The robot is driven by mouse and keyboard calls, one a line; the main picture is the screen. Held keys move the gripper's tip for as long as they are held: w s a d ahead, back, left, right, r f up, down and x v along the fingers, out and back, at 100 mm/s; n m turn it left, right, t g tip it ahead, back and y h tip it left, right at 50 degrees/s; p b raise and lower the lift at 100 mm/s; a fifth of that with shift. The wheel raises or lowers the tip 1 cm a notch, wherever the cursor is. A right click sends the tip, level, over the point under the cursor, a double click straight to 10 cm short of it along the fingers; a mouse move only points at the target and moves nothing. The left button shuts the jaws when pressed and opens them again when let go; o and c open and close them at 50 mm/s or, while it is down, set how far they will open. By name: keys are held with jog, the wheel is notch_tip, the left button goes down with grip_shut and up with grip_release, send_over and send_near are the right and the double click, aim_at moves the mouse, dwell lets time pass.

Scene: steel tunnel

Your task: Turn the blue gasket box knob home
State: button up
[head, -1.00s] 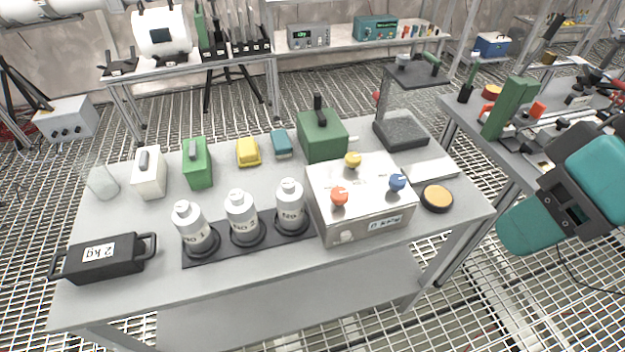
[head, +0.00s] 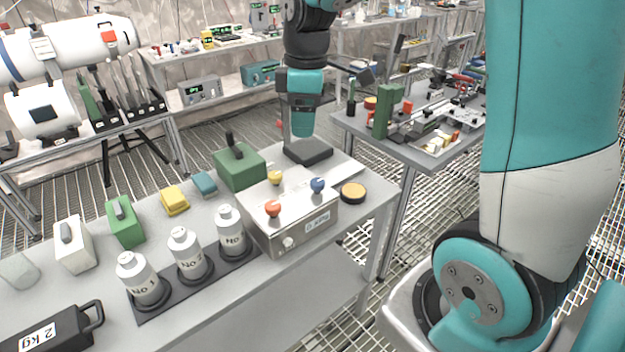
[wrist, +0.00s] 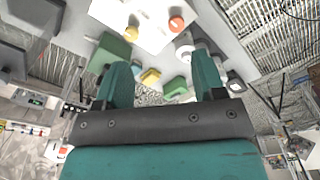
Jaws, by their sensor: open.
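The blue knob (head: 318,185) sits on the right part of the top of a pale metal box (head: 262,231), with a red knob (head: 273,209) and a yellow knob (head: 276,177) beside it. A label is on the box front. My gripper (head: 303,132) hangs behind the box in the head view, fingers down and clear of the knobs. Its teal fingers (wrist: 163,78) stand wide apart and empty in the wrist view. That view shows the red knob (wrist: 177,23), the yellow knob (wrist: 131,33) and part of the box top (wrist: 150,12); the blue knob is not visible there.
A green box (head: 240,167) and a stand with a dark base (head: 308,152) are behind the metal box. White bottles (head: 190,256) stand in a dark rack to its left. An orange-topped disc (head: 353,192) lies to its right. A cluttered side table (head: 415,150) is at right.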

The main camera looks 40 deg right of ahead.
send_over(316, 181)
notch_tip(316, 181, down, 2)
jog(key=shift+n+h, duration=0.3)
jog(key=shift+n, duration=0.1)
notch_tip(316, 181, down, 17)
jog(key=shift+r+p, duration=0.2)
jog(key=shift+p, duration=0.35)
jog(key=shift+c, duration=0.2)
jog(key=c, duration=0.9)
